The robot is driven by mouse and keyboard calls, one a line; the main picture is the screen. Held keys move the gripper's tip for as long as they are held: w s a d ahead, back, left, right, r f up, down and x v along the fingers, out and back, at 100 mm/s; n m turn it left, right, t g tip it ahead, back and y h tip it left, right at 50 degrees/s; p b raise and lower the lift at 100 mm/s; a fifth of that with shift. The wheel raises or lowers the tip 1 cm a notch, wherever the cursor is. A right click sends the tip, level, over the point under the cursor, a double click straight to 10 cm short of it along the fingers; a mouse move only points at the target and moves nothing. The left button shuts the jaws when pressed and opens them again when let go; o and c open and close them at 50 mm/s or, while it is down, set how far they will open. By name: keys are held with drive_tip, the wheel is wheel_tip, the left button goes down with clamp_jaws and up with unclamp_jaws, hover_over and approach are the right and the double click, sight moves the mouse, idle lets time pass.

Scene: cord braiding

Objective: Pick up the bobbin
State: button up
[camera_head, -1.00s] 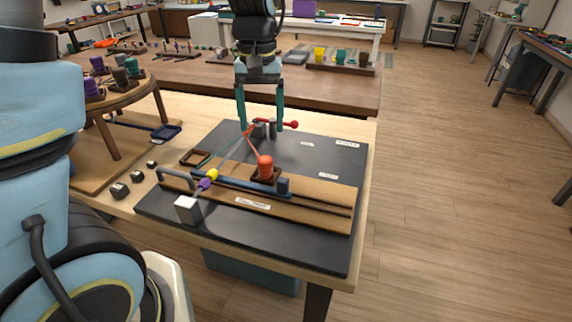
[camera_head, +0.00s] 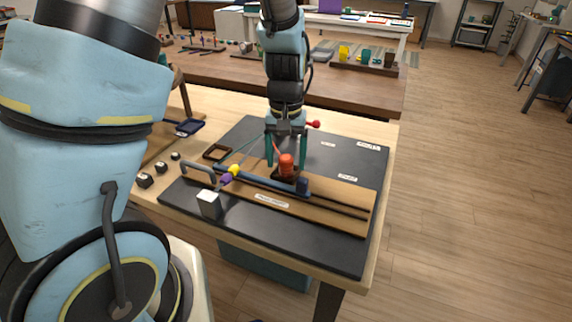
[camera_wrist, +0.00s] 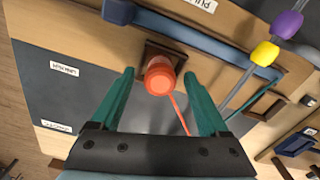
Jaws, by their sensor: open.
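The bobbin is the orange-red spool (camera_head: 286,166) standing upright in a small dark square holder (camera_head: 283,177) on the wooden board. An orange-red cord runs from it. My gripper (camera_head: 286,162) is above and just behind it, fingers pointing down. In the wrist view the bobbin (camera_wrist: 159,76) shows end-on, between and slightly beyond the fingertips of my open gripper (camera_wrist: 158,77). The teal fingers stand one on each side of it with gaps. I cannot tell from the views whether the tips are level with it.
A blue bar (camera_head: 255,179) runs beside the holder, with a dark blue block (camera_head: 302,186) at its right. Purple (camera_head: 226,178) and yellow (camera_head: 234,170) pieces sit to the left. The black mat's right side is mostly clear.

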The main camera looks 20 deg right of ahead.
clamp_jaws()
idle(0.6)
